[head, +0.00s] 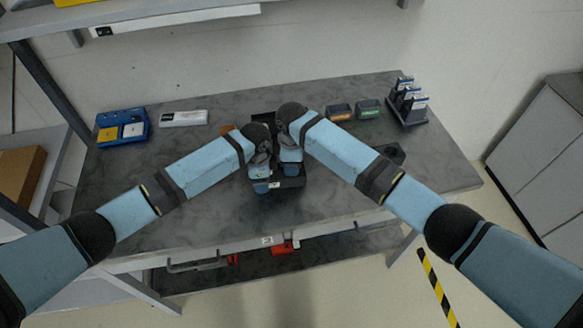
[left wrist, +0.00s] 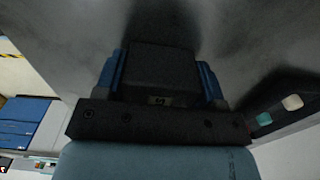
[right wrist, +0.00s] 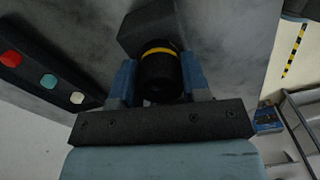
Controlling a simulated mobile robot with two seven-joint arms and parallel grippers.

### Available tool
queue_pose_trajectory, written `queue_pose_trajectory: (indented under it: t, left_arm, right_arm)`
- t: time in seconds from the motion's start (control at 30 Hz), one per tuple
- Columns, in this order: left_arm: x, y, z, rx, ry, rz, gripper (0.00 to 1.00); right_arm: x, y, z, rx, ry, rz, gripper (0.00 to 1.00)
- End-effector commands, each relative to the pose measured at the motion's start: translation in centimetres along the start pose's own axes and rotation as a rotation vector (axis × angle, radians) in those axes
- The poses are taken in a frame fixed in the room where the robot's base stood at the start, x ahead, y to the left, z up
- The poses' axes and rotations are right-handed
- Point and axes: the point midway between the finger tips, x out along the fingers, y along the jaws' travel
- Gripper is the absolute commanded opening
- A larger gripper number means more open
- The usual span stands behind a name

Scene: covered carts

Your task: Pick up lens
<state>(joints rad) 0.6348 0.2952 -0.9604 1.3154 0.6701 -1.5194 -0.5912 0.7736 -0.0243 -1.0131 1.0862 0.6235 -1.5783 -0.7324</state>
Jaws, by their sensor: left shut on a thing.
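The lens (right wrist: 158,72), a black cylinder with a yellow ring, sits between the fingers of my right gripper (right wrist: 160,88) in the right wrist view. A dark block shows just beyond it; I cannot tell whether they are joined. Whether the fingers press on the lens is unclear. My left gripper is shut on a black boxy body (left wrist: 160,72) with a small pale label. In the head view my left gripper (head: 261,180) and right gripper (head: 291,166) are close together over the middle of the table, and they hide most of what is between them.
The grey table (head: 215,205) has free surface at the front. A blue tray (head: 122,127) and a white box (head: 183,118) are at the back left. Small bins (head: 367,108) and a dark rack (head: 408,102) are at the back right. A dark panel with coloured knobs (right wrist: 45,78) is nearby.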

Motion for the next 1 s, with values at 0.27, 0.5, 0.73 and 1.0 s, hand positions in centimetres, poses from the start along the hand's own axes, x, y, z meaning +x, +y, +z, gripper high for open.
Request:
queue_pose_trajectory:
  t: [0.27,0.5,0.73,1.0]
  left_arm:
    - [0.0,0.0,0.0,0.000,0.000,0.000,0.40]
    - [0.0,0.0,0.0,0.000,0.000,0.000,0.40]
    - [0.0,0.0,0.0,0.000,0.000,0.000,0.40]
    - [0.0,0.0,0.0,0.000,0.000,0.000,0.40]
  right_arm:
    - [-0.1,0.0,0.0,0.000,0.001,0.001,0.14]
    - [-2.6,0.1,-0.1,-0.001,0.003,0.004,0.14]
    - [-7.3,0.1,0.0,-0.001,0.003,0.004,0.14]
    - [-10.0,0.0,0.0,0.001,0.001,0.001,0.14]
